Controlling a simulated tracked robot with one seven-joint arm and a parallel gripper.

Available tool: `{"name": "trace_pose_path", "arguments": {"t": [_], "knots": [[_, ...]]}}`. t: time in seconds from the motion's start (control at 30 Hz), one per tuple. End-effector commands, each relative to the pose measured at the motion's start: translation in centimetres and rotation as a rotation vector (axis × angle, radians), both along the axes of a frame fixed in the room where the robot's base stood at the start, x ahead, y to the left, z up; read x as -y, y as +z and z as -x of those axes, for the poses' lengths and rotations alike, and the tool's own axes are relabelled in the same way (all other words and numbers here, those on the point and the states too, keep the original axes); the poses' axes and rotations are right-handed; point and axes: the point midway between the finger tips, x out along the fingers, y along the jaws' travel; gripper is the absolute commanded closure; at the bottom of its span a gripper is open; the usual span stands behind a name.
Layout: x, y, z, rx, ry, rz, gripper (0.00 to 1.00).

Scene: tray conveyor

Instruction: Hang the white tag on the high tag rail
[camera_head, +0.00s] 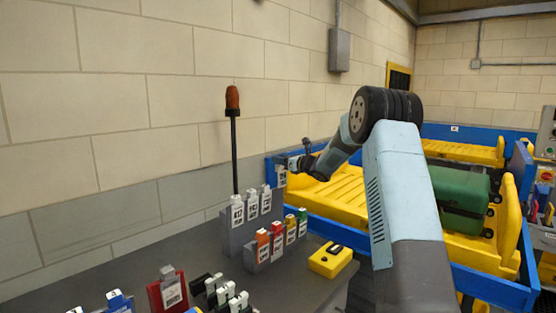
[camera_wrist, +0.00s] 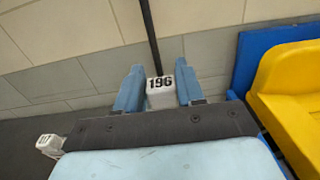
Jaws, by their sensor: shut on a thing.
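My gripper (camera_head: 289,163) is at the end of my arm, right of the tag rails and above the near edge of the conveyor. In the wrist view its two blue fingers (camera_wrist: 158,84) are closed on a white tag marked 196 (camera_wrist: 160,94). The held tag also shows small below the gripper in the head view (camera_head: 281,179). The high tag rail (camera_head: 236,242) is a grey stepped block with several white tags (camera_head: 251,206) on it. The gripper is apart from the rail. Part of the gripper is hidden by my arm link.
A lower grey rail (camera_head: 254,268) holds orange, red, yellow and green tags. A black post with an orange top (camera_head: 233,140) stands behind the high rail. A yellow box (camera_head: 330,260) lies on the dark table. A green suitcase (camera_head: 460,202) lies on the yellow conveyor tray.

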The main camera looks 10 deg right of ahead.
Motion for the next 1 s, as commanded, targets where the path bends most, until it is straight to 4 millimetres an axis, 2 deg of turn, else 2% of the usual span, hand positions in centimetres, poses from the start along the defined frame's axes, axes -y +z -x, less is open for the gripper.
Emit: {"name": "trace_pose_path", "arguments": {"t": [0.1, 0.27, 1.0], "knots": [[-1.1, -0.6, 0.0, -0.001, 0.012, -0.001, 0.93], [-1.6, -1.5, 0.0, -0.001, 0.017, -0.001, 0.93], [-1.7, -5.7, 0.0, -0.001, 0.018, -0.001, 0.93]]}}
